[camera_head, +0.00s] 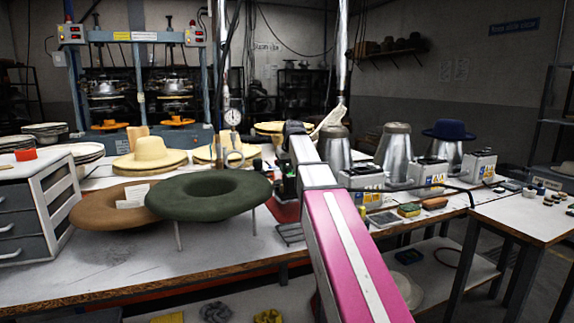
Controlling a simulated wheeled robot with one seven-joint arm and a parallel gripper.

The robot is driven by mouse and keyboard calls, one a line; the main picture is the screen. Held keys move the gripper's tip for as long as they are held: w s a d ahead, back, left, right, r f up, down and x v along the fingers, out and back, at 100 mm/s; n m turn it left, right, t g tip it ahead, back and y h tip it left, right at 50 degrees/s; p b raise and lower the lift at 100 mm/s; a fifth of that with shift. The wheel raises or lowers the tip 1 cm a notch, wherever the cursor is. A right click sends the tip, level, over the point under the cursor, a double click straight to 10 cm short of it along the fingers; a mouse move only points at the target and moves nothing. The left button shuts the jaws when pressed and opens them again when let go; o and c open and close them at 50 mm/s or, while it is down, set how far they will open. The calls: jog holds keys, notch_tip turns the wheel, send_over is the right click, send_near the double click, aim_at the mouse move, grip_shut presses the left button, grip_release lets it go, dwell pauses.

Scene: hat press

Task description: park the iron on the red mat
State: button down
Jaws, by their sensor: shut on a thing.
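The red mat (286,212) lies on the long worktable, partly hidden behind my pink and white arm. My gripper (283,170) is down over the mat area at the far end of the arm, mostly hidden by the arm itself. It is shut on a dark thing (289,187), which seems to be the iron. Its outline is small and partly covered. I cannot tell whether it touches the mat or is held just above it.
A green hat (208,194) and a brown hat (110,208) are left of the mat. Metal hat forms (395,155) and grey control boxes (362,184) stand to the right. A drawer unit (40,205) is far left. The table's front left is clear.

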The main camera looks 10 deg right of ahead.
jog(key=shift+f, duration=3.05)
jog(key=c, duration=0.8)
grip_release()
jog(key=shift+f, duration=0.15)
jog(key=shift+s, duration=0.1)
